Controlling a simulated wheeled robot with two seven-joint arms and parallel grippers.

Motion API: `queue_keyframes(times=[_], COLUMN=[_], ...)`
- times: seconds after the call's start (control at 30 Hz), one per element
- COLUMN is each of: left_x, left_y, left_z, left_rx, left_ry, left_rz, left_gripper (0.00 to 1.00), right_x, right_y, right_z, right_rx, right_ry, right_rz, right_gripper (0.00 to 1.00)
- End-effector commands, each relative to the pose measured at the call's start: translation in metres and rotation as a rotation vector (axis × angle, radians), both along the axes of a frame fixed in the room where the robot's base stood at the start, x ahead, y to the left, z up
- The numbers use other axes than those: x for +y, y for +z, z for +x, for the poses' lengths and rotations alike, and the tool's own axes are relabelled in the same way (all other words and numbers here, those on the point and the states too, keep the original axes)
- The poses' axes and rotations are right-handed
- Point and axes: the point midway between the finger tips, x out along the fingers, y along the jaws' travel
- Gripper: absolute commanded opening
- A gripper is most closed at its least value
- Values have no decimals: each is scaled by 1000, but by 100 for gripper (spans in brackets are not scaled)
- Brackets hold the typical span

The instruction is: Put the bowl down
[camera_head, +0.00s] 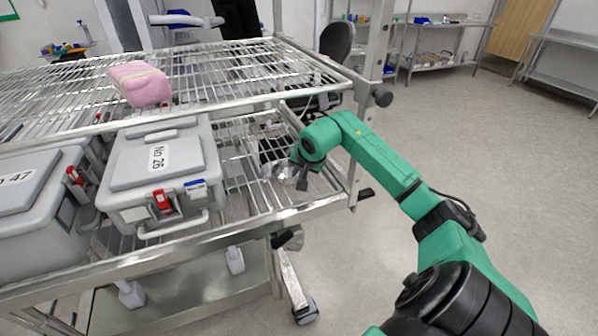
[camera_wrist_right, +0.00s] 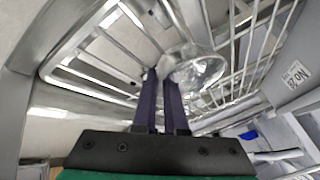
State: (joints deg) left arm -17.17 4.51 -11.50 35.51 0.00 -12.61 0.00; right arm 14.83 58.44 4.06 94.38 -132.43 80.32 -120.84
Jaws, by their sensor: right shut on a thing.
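A shiny metal bowl (camera_head: 283,172) is at the right end of the cart's lower wire shelf (camera_head: 240,190), right of the grey box labelled No 26. My right gripper (camera_head: 302,178) reaches over the shelf and is shut on the bowl. In the right wrist view the two dark fingers (camera_wrist_right: 164,78) close on the rim of the bowl (camera_wrist_right: 196,68), with shelf wires behind it. I cannot tell whether the bowl touches the wires. My left gripper is not in view.
The grey box No 26 (camera_head: 160,170) and another grey box (camera_head: 35,215) fill the shelf's left side. A pink pouch (camera_head: 139,84) lies on the upper wire shelf. The cart's metal front rail (camera_head: 215,240) and right post are close to my arm.

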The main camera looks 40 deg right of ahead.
Motion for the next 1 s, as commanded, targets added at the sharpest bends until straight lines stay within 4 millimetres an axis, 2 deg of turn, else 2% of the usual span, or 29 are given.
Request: queue_keyframes(times=[0.1, 0.13, 0.17, 0.2, 0.47, 0.53, 0.63, 1.0], left_x=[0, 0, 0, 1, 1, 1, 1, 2], left_y=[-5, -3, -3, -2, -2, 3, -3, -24], left_z=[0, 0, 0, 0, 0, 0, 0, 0], left_rx=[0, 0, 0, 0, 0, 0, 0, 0], left_ry=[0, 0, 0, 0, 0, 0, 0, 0], left_rz=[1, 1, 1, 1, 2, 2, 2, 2], left_gripper=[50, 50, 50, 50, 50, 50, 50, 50], right_x=[0, 0, 0, 0, 0, 0, 0, 17], right_y=[-4, -3, -2, -2, -2, 2, 9, 79], right_z=[0, 0, 0, 0, -1, 0, -6, -49], right_rx=[0, 0, -1, 1, 2, 2, 0, 0], right_ry=[-1, -2, -1, -1, -1, -1, -2, 0], right_rz=[-1, -1, 0, 0, 0, 2, -3, -5], right_gripper=[0, 21, 32, 40, 40, 40, 40, 40])
